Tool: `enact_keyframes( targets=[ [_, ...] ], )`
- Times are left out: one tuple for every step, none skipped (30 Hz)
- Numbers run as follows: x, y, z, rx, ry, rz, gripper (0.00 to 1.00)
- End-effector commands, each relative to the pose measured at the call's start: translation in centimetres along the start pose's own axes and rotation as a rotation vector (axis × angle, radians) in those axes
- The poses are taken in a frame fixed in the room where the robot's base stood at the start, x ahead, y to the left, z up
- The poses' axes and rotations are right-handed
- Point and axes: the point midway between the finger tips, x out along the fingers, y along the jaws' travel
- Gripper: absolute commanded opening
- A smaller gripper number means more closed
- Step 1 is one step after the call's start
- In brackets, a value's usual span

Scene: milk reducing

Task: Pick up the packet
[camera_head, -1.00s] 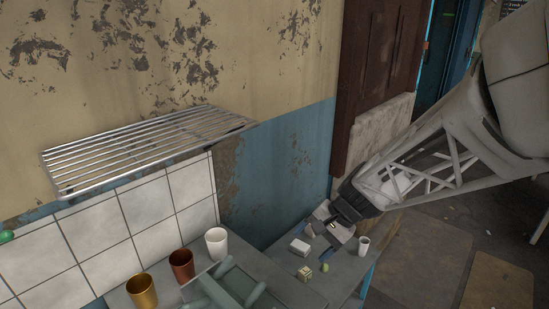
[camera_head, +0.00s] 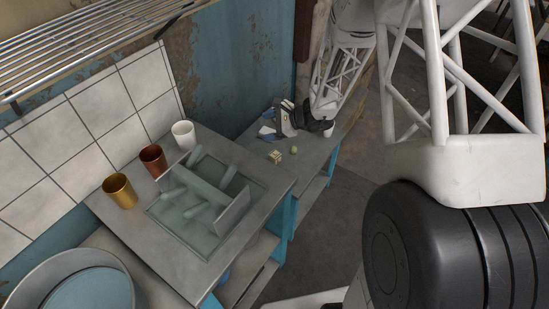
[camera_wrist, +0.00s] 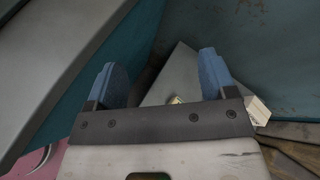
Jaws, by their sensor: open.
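My gripper (camera_head: 267,122) is over the far grey table, with its blue fingers apart. In the wrist view my gripper (camera_wrist: 162,80) is also open, with nothing held between the fingertips. I cannot clearly make out the packet in the head view; the gripper covers part of that table. In the wrist view a pale boxy thing (camera_wrist: 259,111) shows just outside the right finger, partly hidden by the gripper; I cannot tell whether it is the packet.
A small patterned yellowish cube (camera_head: 275,156), a green ball (camera_head: 293,150) and a white cup (camera_head: 328,130) are on the far table. Nearer, gold (camera_head: 120,191), brown (camera_head: 153,159) and white (camera_head: 183,134) cups stand beside a rack (camera_head: 205,190). A round basin (camera_head: 75,290) is at lower left.

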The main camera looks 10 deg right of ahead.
Motion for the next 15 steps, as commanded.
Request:
enact_keyframes(
  targets=[
    [0.6,-0.1,-1.6,0.040,-0.003,-0.024,0.78],
    [1.0,-0.2,-2.5,0.063,-0.004,-0.041,0.78],
    [1.4,-0.3,-3.7,0.094,-0.006,-0.064,0.78],
    [1.7,-0.4,-4.6,0.117,-0.007,-0.081,0.78],
    [2.0,-0.4,-5.5,0.141,-0.008,-0.099,0.78],
    [2.5,-0.5,-6.7,0.171,-0.009,-0.122,0.78],
    [2.8,-0.5,-7.7,0.194,-0.010,-0.139,0.78],
    [3.0,-0.5,-8.6,0.216,-0.010,-0.156,0.78],
    [3.4,-0.5,-9.9,0.247,-0.010,-0.179,0.78],
    [3.7,-0.4,-10.8,0.270,-0.010,-0.197,0.78],
    [4.0,-0.4,-11.8,0.292,-0.009,-0.215,0.78],
    [4.4,-0.2,-13.1,0.322,-0.008,-0.239,0.78],
    [4.6,-0.1,-14.0,0.344,-0.007,-0.256,0.78],
    [4.9,0.0,-15.0,0.366,-0.005,-0.273,0.78],
    [5.2,0.2,-16.4,0.396,-0.003,-0.298,0.78]
  ],
)
